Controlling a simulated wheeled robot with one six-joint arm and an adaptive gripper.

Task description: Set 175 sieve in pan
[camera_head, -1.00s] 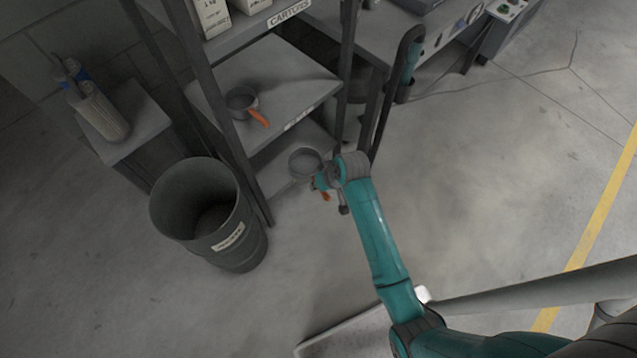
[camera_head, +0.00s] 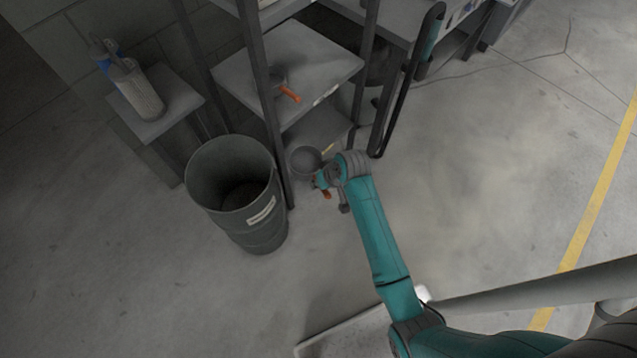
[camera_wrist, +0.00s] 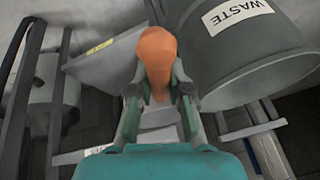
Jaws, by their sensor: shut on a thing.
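My gripper (camera_head: 322,182) is shut on the orange handle of a round grey vessel (camera_head: 304,160), seemingly a sieve; no size mark is readable. It is held out in front of the rack's lower shelf. The wrist view shows the orange handle (camera_wrist: 157,60) between my fingers; the bowl is hidden there. A second round vessel (camera_head: 279,77) with an orange handle (camera_head: 289,95) sits on the middle shelf, partly behind a rack post. I cannot tell whether it is the pan. The held vessel is apart from it, lower and nearer.
A waste bin (camera_head: 232,190) stands left of the held vessel, close to the rack; it fills the right of the wrist view (camera_wrist: 250,60). The rack's middle shelf (camera_head: 310,60) has bare room. A side table (camera_head: 170,110) holds white cylinders. Floor at right is clear.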

